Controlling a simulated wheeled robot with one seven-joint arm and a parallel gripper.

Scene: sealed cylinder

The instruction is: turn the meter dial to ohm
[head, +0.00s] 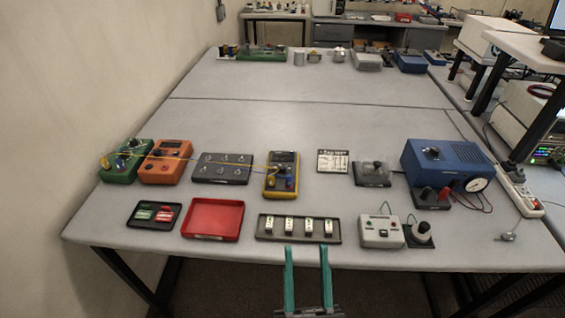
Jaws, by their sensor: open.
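A yellow and dark handheld meter (269,187) lies near the middle of the table, its display at the far end. Its dial is too small here to read which mark it points to. A yellow lead runs left from the meter toward the green box. My gripper (307,250) shows at the bottom of the view, with two teal fingers apart and nothing between them. It is at the table's front edge, nearer to me than the meter and a little to its right, not touching anything I can see.
A dark tray (262,236) with several white blocks lies between my gripper and the meter. A red tray (213,218), a black switch box (222,168) and an orange device (165,160) are left. A white box (381,232) and a blue box (445,160) are right. Behind the meter is clear.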

